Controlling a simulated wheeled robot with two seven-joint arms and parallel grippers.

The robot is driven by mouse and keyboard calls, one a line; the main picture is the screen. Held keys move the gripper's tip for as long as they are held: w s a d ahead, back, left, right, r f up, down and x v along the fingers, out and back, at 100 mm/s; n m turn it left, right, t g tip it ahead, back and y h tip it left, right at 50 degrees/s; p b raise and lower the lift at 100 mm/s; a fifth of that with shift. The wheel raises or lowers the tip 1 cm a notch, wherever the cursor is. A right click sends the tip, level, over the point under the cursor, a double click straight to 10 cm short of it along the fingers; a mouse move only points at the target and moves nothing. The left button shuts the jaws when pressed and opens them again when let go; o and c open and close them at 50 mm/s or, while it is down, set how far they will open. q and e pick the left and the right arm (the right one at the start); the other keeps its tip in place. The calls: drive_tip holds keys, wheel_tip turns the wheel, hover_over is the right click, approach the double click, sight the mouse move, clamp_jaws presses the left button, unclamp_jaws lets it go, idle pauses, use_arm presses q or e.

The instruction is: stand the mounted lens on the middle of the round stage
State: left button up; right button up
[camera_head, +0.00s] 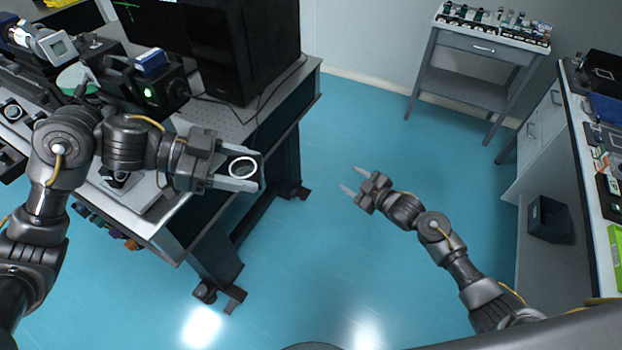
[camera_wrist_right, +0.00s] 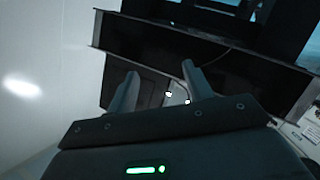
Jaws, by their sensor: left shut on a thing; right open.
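The mounted lens (camera_head: 242,167) shows in the head view as a bright ring in a dark mount. My left gripper (camera_head: 244,168) is shut on it and holds it near the right edge of the optical table (camera_head: 220,120). My left arm reaches across the table's front part. A pale green round disc (camera_head: 74,79) lies at the upper left, partly hidden by equipment; I cannot tell whether it is the round stage. My right gripper (camera_head: 352,180) is open and empty over the blue floor, and its two fingers show apart in the right wrist view (camera_wrist_right: 158,88).
A device with a green light (camera_head: 148,94) and a large black box (camera_head: 235,50) stand on the optical table. A grey side table (camera_head: 470,95) with small parts is at the back. A bench (camera_head: 600,215) runs along the right. The floor between is clear.

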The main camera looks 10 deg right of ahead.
drive_tip(key=s+a+r+n+y, duration=0.2)
drive_tip(key=a+r+n, duration=0.1)
drive_tip(key=r, duration=0.3)
drive_tip(key=s+a+r+n+g+y, duration=0.1)
drive_tip(key=a+r+n+y, duration=0.15)
drive_tip(key=r, duration=0.45)
drive_tip(key=s+a+r+n+y, duration=0.2)
drive_tip(key=a+r+n, duration=0.2)
drive_tip(key=r, duration=0.2)
drive_tip(key=n+g+y, duration=0.3)
drive_tip(key=n+g, duration=0.3)
drive_tip(key=n, duration=0.5)
approach(244, 173)
drive_tip(key=d+f, duration=0.1)
drive_tip(key=d, duration=0.1)
drive_tip(key=x, duration=1.2)
drive_tip(key=shift+w+a+f, duration=0.2)
drive_tip(key=shift+w, duration=0.15)
